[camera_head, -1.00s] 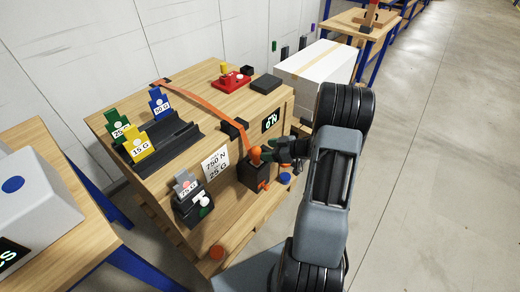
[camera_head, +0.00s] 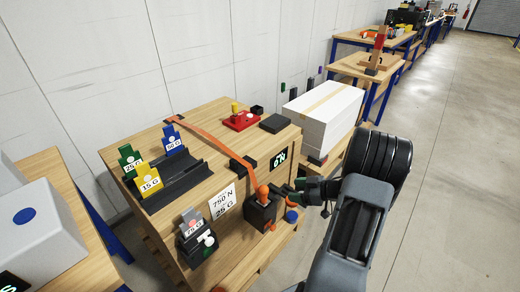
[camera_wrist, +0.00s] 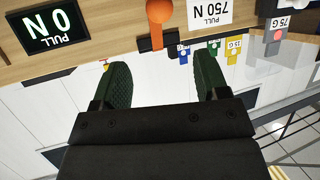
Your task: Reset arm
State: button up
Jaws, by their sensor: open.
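My gripper (camera_head: 303,189) is at the right front of the wooden bench (camera_head: 225,257), beside a black block with an orange ball-topped handle (camera_head: 262,192). In the wrist view its two dark green fingers (camera_wrist: 163,88) are spread apart with nothing between them. The orange ball (camera_wrist: 159,11) shows beyond the fingers, apart from them. My arm extends from the lower right of the head view. Whether a finger touches the black block is hard to tell in the head view.
An orange strap (camera_head: 212,139) crosses the bench top. A black rack (camera_head: 178,180) holds green, yellow and blue tags. A display (camera_head: 280,158) reads 0 N. A white box (camera_head: 325,112) stands behind my arm. The floor at right (camera_head: 455,170) is clear.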

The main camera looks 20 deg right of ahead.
jog(key=shift+f, duration=0.1)
jog(key=d+f+m+h, duration=0.4)
jog(key=d+h, duration=0.5)
notch_tip(320, 180, up, 4)
jog(key=s+d+m+g+h+p, duration=0.2)
jog(key=m+g+h, duration=0.1)
jog(key=h, duration=0.1)
jog(key=s+a+r+g+y+p, duration=0.1)
jog(key=s+a+r+p, duration=0.1)
jog(key=a+r, duration=0.6)
jog(key=s+a+r+m+g+y+p, duration=0.1)
jog(key=s+a+r+p, duration=0.2)
jog(key=s+a+r, duration=0.2)
jog(key=s+a+r+g+y+p, duration=0.1)
jog(key=s+a+r+p, duration=0.2)
jog(key=a+r, duration=0.8)
jog(key=a, duration=0.6)
jog(key=shift+s+a+y, duration=0.3)
jog(key=shift+a+y, duration=0.1)
